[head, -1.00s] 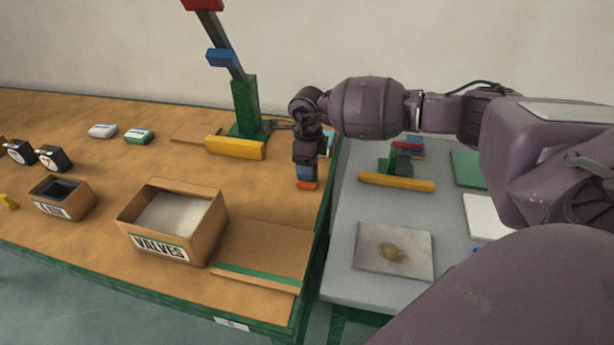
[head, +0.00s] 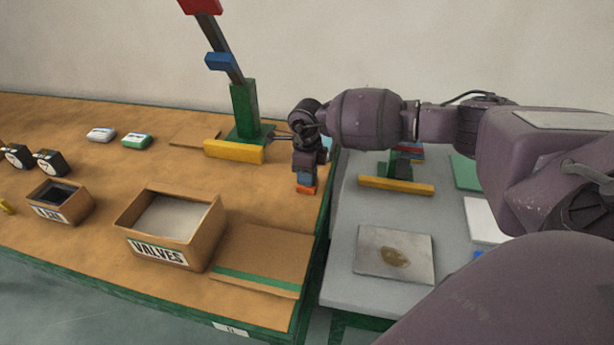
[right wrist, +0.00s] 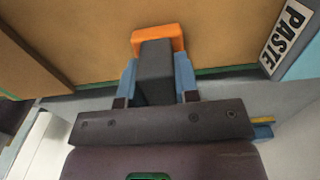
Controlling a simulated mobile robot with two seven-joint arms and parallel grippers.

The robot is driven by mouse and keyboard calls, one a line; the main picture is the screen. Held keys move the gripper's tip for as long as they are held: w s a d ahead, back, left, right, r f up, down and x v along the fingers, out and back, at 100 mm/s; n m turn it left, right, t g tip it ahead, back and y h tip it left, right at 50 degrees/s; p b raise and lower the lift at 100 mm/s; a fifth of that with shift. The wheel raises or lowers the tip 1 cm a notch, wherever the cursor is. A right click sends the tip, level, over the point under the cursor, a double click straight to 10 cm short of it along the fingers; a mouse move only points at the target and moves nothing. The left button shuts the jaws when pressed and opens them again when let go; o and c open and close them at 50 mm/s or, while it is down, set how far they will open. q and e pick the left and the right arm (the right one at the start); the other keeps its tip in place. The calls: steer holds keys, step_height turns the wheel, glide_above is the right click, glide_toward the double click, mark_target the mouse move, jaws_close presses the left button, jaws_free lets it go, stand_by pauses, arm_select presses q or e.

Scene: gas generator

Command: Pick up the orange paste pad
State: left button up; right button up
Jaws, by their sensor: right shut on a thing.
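The orange paste pad (head: 306,190) shows as a small orange piece below my right gripper (head: 305,178), at the right end of the wooden table. In the right wrist view the orange pad (right wrist: 158,39) sits at the end of a dark grey block (right wrist: 156,72). The blue fingers of my right gripper (right wrist: 157,80) are shut on this block from both sides. The pad's lower side is hidden, and I cannot tell whether it touches the table. My left gripper is not in view.
A PASTE-labelled container (right wrist: 291,40) is beside the pad. A VALVES box (head: 192,245) and flat cardboard (head: 262,250) lie nearer on the wooden table. A green stand with a yellow bar (head: 233,151) is left of the gripper. A grey table (head: 345,215) adjoins on the right.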

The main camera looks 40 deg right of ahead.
step_height(320, 180, up, 20)
steer(key=p, duration=0.2)
stand_by(0.4)
